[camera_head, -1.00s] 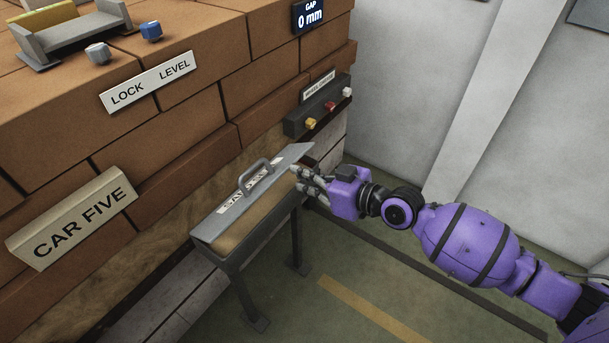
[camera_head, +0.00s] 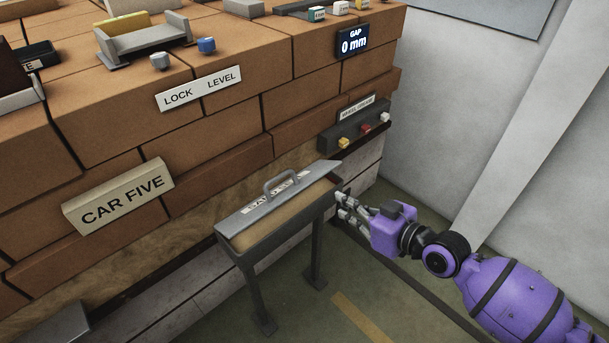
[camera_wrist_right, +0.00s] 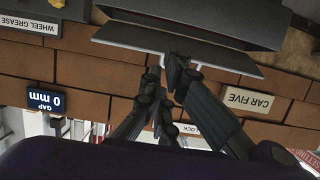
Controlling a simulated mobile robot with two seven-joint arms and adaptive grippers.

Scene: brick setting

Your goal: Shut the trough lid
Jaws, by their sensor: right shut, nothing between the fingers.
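The grey trough (camera_head: 262,244) stands on legs beside the brick wall, with tan contents showing along its front. Its grey lid (camera_head: 262,208), with a bar handle (camera_head: 281,182) and a partly hidden white label, is tilted up at the back, leaving the front uncovered. My right gripper (camera_head: 343,204) is shut and empty at the trough's right end, below the lid's right corner. In the right wrist view, its fingertips (camera_wrist_right: 178,72) overlap the lid's edge (camera_wrist_right: 160,47); I cannot tell whether they touch. My left gripper is not in view.
A dark control box (camera_head: 355,128) with coloured knobs juts from the bricks above the trough's right end. A CAR FIVE sign (camera_head: 119,197) is at left. The floor (camera_head: 395,315) in front is open.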

